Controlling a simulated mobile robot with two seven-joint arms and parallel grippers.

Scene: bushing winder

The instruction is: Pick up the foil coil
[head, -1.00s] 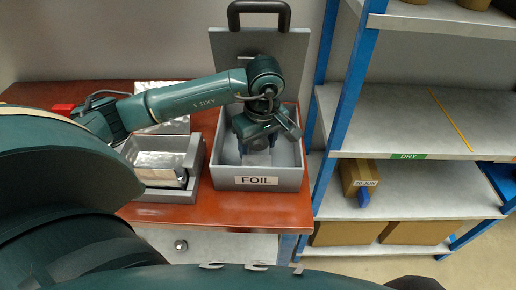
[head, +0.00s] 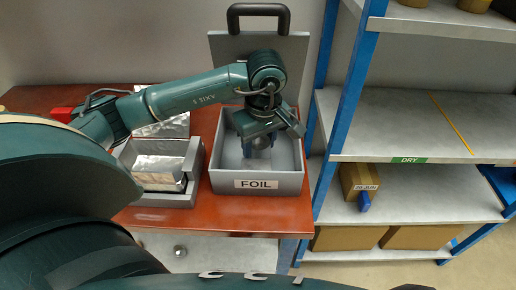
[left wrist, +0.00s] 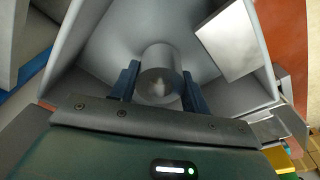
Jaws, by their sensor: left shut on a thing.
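The foil coil (left wrist: 160,60) is a silvery cylinder, seen end-on in the left wrist view. My left gripper (left wrist: 160,88) is shut on it, with one dark blue finger on each side. In the head view the left gripper (head: 260,147) is inside the grey bin labelled FOIL (head: 296,182), and the coil (head: 262,142) shows only as a small grey piece under the gripper. I cannot tell whether the coil clears the bin floor. My right gripper is not in view.
The bin's lid (head: 250,43) with a black handle stands open behind it. Left of the bin, a grey open box (head: 165,200) holds a silvery block, on the red-brown table (head: 220,212). A blue-post shelf rack (head: 350,90) stands close on the right.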

